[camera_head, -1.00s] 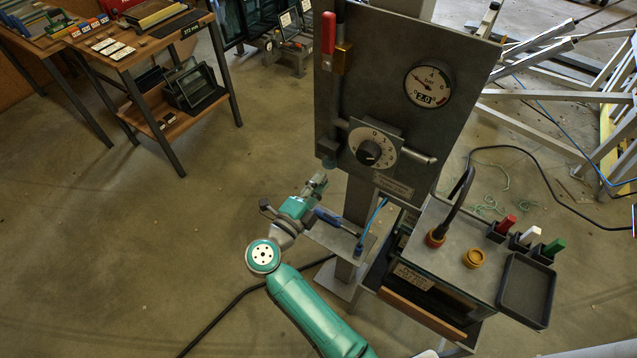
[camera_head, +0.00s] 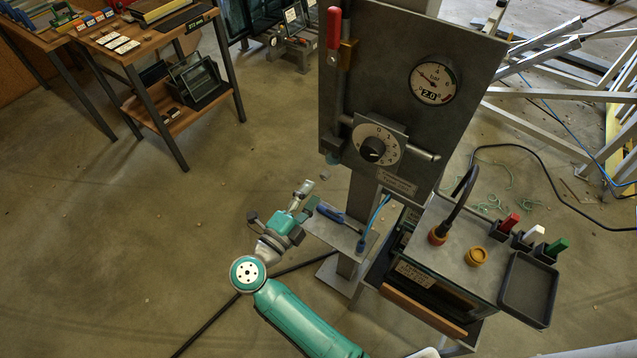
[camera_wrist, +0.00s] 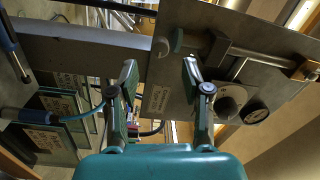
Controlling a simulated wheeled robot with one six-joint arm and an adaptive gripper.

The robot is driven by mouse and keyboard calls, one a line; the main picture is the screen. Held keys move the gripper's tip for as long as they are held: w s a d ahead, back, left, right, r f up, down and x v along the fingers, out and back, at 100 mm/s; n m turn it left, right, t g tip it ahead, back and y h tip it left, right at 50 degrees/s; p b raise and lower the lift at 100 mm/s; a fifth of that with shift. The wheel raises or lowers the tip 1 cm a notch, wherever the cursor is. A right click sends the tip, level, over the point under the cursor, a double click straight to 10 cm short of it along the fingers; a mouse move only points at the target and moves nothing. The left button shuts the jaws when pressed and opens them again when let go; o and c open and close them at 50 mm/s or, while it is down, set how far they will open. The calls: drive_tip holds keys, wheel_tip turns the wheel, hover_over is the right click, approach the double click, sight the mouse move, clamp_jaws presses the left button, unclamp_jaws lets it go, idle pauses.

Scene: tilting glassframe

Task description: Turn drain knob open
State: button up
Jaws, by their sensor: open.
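The drain knob appears to be the small round grey knob (camera_head: 325,177) below the teal bowl (camera_head: 333,158) at the panel's lower left corner. In the wrist view the knob (camera_wrist: 160,47) shows beside the bowl (camera_wrist: 177,40), beyond and between my two fingertips. My gripper (camera_head: 305,198) is below and left of the knob, apart from it. In the wrist view my gripper (camera_wrist: 160,75) has its fingers spread with nothing between them. The knob's turned position cannot be read.
The grey panel (camera_head: 465,45) carries a red-handled lever (camera_head: 334,28), a gauge (camera_head: 432,82) reading 2.0 and a numbered dial (camera_head: 375,146). A small shelf (camera_head: 325,232) with a blue-handled tool is close to my gripper. The bench (camera_head: 460,265) stands right; floor is free left.

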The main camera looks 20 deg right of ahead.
drive_tip(key=v, duration=0.6)
drive_tip(key=shift+s+a, duration=0.1)
idle(0.4)
drive_tip(key=s+d+r+n+t+y, duration=0.35)
drive_tip(key=s+d+n+t, duration=0.55)
drive_tip(key=s+d, duration=0.3)
drive_tip(key=s+a+f+n+g+y, duration=0.1)
drive_tip(key=s+n+g+y, duration=0.4)
drive_tip(key=s+n+y, duration=0.6)
drive_tip(key=s+n, duration=0.5)
drive_tip(key=s, duration=0.7)
drive_tip(key=shift+a+n, duration=0.2)
drive_tip(key=shift+n, duration=0.2)
